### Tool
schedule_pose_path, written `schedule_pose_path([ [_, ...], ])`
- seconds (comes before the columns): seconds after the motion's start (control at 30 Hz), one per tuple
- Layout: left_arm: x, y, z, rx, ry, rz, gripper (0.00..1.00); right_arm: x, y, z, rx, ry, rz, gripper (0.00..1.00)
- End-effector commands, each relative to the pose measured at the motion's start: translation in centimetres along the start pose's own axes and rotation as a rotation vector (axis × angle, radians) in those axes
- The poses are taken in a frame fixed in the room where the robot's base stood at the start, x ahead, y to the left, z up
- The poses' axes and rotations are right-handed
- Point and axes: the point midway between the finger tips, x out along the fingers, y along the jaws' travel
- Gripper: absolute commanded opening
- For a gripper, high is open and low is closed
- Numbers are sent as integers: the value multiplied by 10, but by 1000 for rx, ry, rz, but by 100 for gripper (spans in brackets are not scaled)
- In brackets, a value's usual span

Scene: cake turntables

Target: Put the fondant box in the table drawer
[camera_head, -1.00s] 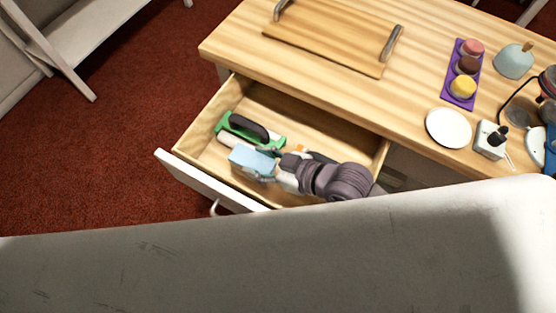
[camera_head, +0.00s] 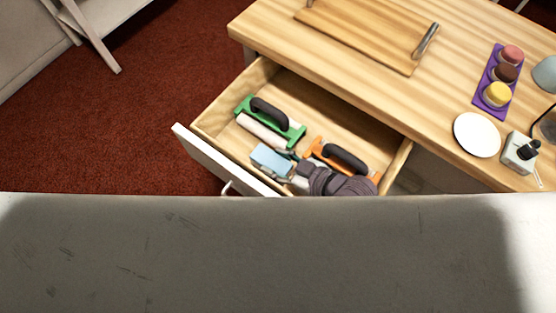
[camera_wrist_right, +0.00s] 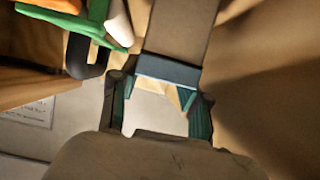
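The fondant box (camera_head: 271,160), light blue, is inside the open table drawer (camera_head: 215,122), near its front panel, in the head view. My right gripper (camera_head: 294,168) reaches in from the right and appears shut on the box's near end. In the right wrist view, the box (camera_wrist_right: 180,35) looks brown in shadow with a dark blue near edge, in line with the fingers of the gripper (camera_wrist_right: 162,92). Whether the box touches the drawer floor is not clear. My left gripper is not in view.
A green tool (camera_head: 281,127) and an orange tool (camera_head: 318,149), both with black handles, lie in the drawer beside the box. On the tabletop are a wooden board (camera_head: 365,32), a purple tray (camera_head: 486,70), a white plate (camera_head: 477,135) and a small white device (camera_head: 519,154).

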Motion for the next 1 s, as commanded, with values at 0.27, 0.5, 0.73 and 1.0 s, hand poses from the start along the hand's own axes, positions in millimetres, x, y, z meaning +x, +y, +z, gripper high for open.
schedule_pose_path([
  [0.27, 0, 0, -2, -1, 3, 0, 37, 0, 0, 0, 0, -1, 0, 57],
  [0.5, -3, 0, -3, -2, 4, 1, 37, -12, 0, -2, -1, -3, 0, 57],
  [0.73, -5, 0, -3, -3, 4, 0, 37, -52, 0, -2, -2, -4, -1, 57],
  [1.0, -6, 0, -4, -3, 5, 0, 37, -76, 0, -3, 0, -2, 0, 57],
])
